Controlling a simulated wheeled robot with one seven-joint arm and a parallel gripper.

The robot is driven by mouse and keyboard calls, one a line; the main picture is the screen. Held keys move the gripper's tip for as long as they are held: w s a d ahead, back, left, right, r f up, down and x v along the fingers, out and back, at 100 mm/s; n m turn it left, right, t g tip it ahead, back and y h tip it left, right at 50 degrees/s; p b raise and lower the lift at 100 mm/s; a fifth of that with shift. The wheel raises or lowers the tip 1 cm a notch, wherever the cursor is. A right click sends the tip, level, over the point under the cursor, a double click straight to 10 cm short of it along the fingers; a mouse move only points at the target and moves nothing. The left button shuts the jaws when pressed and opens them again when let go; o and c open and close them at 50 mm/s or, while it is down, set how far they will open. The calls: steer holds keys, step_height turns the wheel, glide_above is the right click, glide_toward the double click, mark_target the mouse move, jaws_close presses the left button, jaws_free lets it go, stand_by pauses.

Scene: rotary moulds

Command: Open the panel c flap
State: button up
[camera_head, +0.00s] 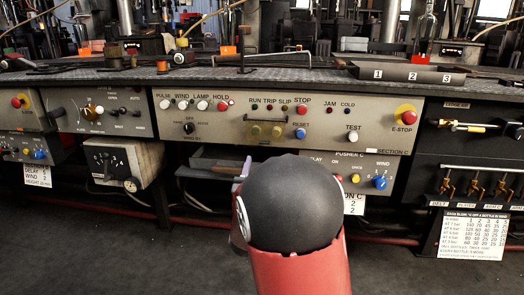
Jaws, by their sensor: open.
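The Section C control panel (330,112) spans the middle of the bench front. It is a grey-beige plate with buttons, lamps and lettering. At its centre a small yellowish, framed cover (265,133) sits below the run, trip and slip lamps; it looks like the flap and appears to lie flat against the panel, though it is too small to be sure. My arm, with a black rounded joint and a red link, rises at bottom centre and hides part of the lower panel.
A red-on-yellow E-stop (405,115) is at the panel's right end. Below are a grey tray (215,160) and a pusher box with a blue knob (379,182). The dark bench top (200,78) overhangs the panels. Dark floor is open at lower left.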

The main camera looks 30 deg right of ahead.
mark_target(265, 132)
steer(key=x, duration=0.6)
steer(key=shift+p, duration=0.35)
steer(key=shift+w+d, duration=0.1)
jaws_close()
